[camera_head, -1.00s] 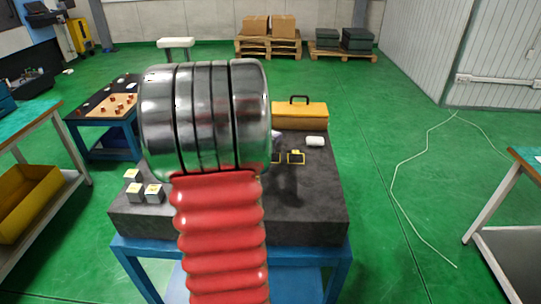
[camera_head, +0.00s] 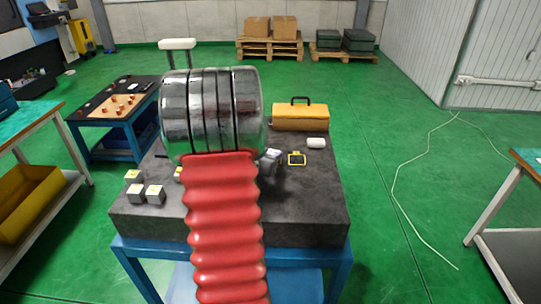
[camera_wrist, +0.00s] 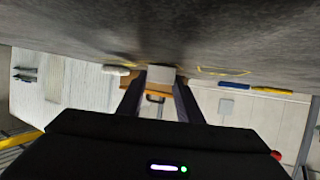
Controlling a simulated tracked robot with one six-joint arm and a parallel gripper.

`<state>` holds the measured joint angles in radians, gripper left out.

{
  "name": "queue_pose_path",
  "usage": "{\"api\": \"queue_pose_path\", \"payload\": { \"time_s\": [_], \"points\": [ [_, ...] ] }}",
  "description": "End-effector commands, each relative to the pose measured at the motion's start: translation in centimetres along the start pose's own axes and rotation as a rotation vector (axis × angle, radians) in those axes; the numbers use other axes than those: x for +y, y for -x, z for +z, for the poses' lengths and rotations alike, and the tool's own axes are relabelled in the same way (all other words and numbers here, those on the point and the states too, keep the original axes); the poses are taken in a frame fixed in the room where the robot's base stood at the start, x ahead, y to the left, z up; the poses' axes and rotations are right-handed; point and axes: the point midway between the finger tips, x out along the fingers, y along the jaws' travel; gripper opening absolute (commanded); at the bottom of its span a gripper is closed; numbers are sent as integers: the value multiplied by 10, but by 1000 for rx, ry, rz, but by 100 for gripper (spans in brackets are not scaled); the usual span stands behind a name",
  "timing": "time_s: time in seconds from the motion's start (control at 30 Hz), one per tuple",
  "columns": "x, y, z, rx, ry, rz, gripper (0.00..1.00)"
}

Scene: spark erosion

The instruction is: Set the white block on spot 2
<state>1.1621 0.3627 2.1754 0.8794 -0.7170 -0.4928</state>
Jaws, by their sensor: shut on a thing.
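My gripper (camera_wrist: 158,98) is shut on a pale block (camera_wrist: 161,75), which I take as the white block. The block (camera_head: 273,155) also shows in the head view, just right of my arm. In the wrist view it is at the stone tabletop, but I cannot tell whether it touches. A yellow-outlined spot (camera_head: 297,158) lies just right of the block in the head view. In the wrist view, a yellow outline (camera_wrist: 225,71) lies right of the block, and another yellow mark is partly hidden behind it. No spot number is readable. My arm hides the table's middle.
Several pale cubes (camera_head: 136,193) stand at the left of the dark stone table (camera_head: 310,205). A white rounded piece (camera_head: 316,143) lies beyond the outlined spot. A yellow toolbox (camera_head: 300,116) stands at the back edge. The table's front right is clear.

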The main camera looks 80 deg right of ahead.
Motion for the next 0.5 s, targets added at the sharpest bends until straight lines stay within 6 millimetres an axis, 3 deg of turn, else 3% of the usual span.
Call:
{"api": "queue_pose_path", "payload": {
  "time_s": [0.37, 0.4, 0.5],
  "points": [
    [1, -1, 2, 1, 0, 2, 4],
    [1, -1, 2, 0, 0, 2, 35],
    [1, -1, 2, 0, 0, 2, 42]
  ]
}}
